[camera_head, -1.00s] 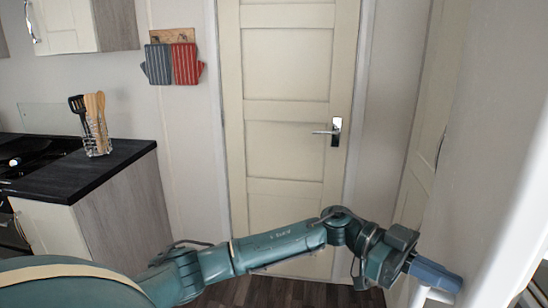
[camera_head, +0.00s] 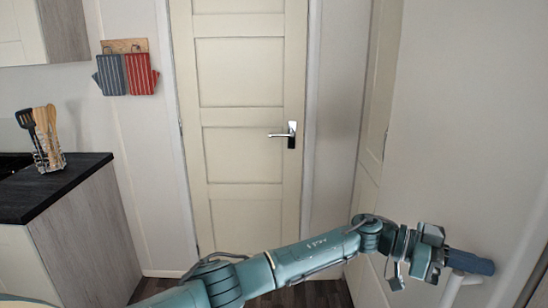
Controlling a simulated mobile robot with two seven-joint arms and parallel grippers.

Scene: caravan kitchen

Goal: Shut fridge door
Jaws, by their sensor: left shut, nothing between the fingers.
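A plain pale panel (camera_head: 465,130) fills the right side; it appears to be the fridge door, though its full outline is out of frame. My left arm reaches across the bottom to it. My left gripper (camera_head: 472,262) is shut and empty, its blue fingers pointing right, close to the panel. A white bar (camera_head: 455,288), perhaps a handle, lies just below the fingers; I cannot tell whether they touch it or the panel. The fridge's inside is not clearly visible. My right gripper is out of view.
A closed cream room door (camera_head: 245,100) with a metal handle (camera_head: 284,134) stands ahead. A dark worktop (camera_head: 50,190) with a utensil holder (camera_head: 48,160) is at left. Oven mitts (camera_head: 127,74) hang on the wall. A little dark floor (camera_head: 310,294) shows behind my arm.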

